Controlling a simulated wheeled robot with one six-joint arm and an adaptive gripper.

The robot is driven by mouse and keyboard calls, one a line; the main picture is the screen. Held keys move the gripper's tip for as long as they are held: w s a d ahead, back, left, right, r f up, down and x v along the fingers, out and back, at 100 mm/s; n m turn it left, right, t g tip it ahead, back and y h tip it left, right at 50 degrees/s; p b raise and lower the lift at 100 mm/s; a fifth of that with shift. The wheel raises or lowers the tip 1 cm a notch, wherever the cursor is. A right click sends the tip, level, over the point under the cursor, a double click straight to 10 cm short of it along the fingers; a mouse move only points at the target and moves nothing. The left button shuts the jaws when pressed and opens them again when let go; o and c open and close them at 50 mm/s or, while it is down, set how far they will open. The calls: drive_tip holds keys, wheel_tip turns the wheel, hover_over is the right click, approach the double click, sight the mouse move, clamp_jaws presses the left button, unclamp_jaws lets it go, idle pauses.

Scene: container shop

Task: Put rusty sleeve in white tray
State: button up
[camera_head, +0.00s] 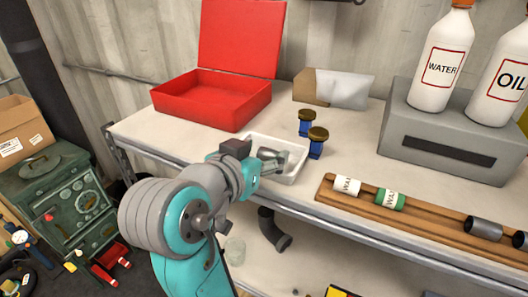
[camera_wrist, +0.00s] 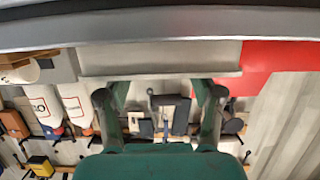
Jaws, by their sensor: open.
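The white tray (camera_head: 292,174) sits near the front edge of the workbench, and its pale wall seems to show in the wrist view (camera_wrist: 160,58). My gripper (camera_head: 272,160) is at the tray, its fingers over or inside it; I cannot tell how deep. In the wrist view my gripper (camera_wrist: 160,108) has its two fingers wide apart, with nothing seen held between them. I cannot make out the rusty sleeve for certain. My gripper and arm hide part of the tray's inside.
Two blue pieces with brown tops (camera_head: 317,142) stand just behind the tray. An open red box (camera_head: 210,98) is at the back left. A wooden rack (camera_head: 420,222) with several cylinders lies to the right. Large bottles (camera_head: 441,62) stand on a grey box (camera_head: 455,133).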

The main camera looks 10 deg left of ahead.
drive_tip(key=v, duration=1.1)
drive_tip(key=shift+s+r, duration=0.1)
